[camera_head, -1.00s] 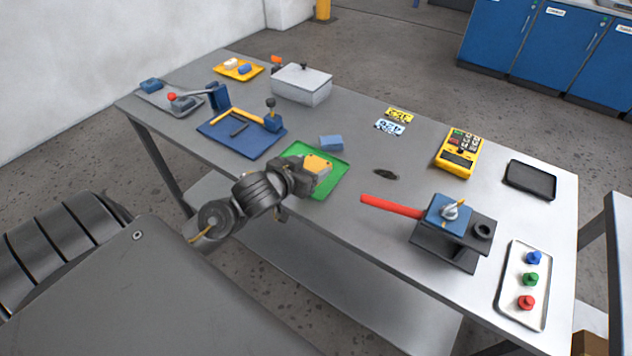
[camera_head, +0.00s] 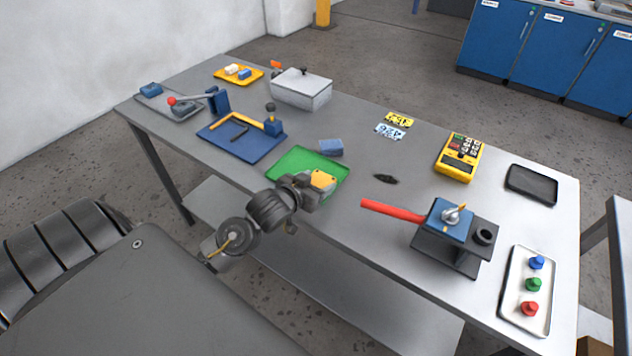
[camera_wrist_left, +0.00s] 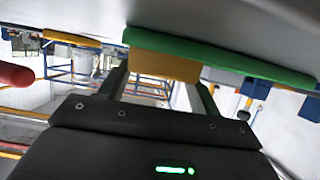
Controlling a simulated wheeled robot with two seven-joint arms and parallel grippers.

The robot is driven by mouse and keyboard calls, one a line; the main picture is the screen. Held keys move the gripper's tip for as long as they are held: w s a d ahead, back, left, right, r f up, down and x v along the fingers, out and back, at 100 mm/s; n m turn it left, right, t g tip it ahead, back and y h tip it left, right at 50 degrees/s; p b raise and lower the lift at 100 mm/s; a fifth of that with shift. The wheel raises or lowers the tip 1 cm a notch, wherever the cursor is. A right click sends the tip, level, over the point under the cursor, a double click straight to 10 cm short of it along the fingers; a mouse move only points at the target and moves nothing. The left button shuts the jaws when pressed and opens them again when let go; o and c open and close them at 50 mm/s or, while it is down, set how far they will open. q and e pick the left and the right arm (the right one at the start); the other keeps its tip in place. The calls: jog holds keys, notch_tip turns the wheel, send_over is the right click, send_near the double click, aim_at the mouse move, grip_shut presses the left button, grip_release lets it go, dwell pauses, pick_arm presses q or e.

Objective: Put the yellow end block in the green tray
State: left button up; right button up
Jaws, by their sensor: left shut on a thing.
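My left gripper (camera_head: 308,190) is shut on the yellow end block (camera_head: 322,181). In the head view, the block shows over the near right part of the green tray (camera_head: 300,160). The left wrist view shows the yellow block (camera_wrist_left: 165,66) between the two fingers (camera_wrist_left: 160,92), with the green tray (camera_wrist_left: 225,57) seen edge-on behind it. I cannot tell whether the block touches the tray. The gripper hides part of the tray's near edge. My right gripper is not in view.
A blue block (camera_head: 331,147) lies just behind the tray. A valve with a red handle (camera_head: 392,209) stands to the right. A grey lidded box (camera_head: 301,90) is further back. The table between tray and valve is mostly clear.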

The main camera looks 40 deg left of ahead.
pick_arm(q)
jog(key=shift+f, duration=0.1)
jog(key=o, duration=1.2)
jog(key=shift+o, duration=0.2)
jog(key=v, duration=0.9)
jog(key=shift+b, duration=0.35)
jog(key=p+v, duration=0.1)
jog(key=v, duration=0.2)
jog(key=shift+r, duration=0.2)
jog(key=shift+f, duration=0.1)
